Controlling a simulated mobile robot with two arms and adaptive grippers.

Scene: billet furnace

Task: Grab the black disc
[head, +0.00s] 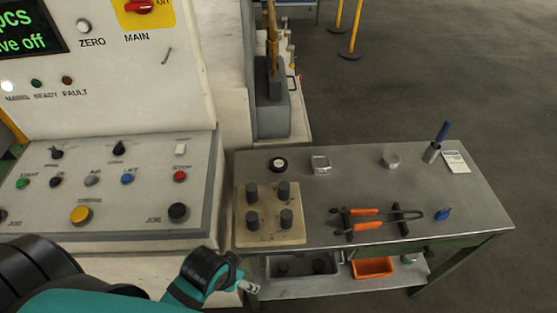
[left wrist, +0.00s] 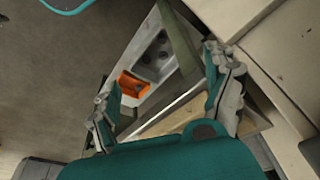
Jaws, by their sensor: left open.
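My left gripper (head: 249,286) is partly in view low in the head view, in front of the table's left end and well apart from the disc. In the left wrist view its two fingers (left wrist: 165,98) are spread with nothing between them. I cannot make out the disc in the left wrist view. My right gripper is not in view.
The beige block (head: 285,230) carries several dark cylinders. Orange-handled tongs (head: 365,212) lie right of it on the table (head: 330,185). A grey bin (head: 285,268) and orange tray (head: 373,267) sit on the lower shelf. The control console (head: 115,205) stands left.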

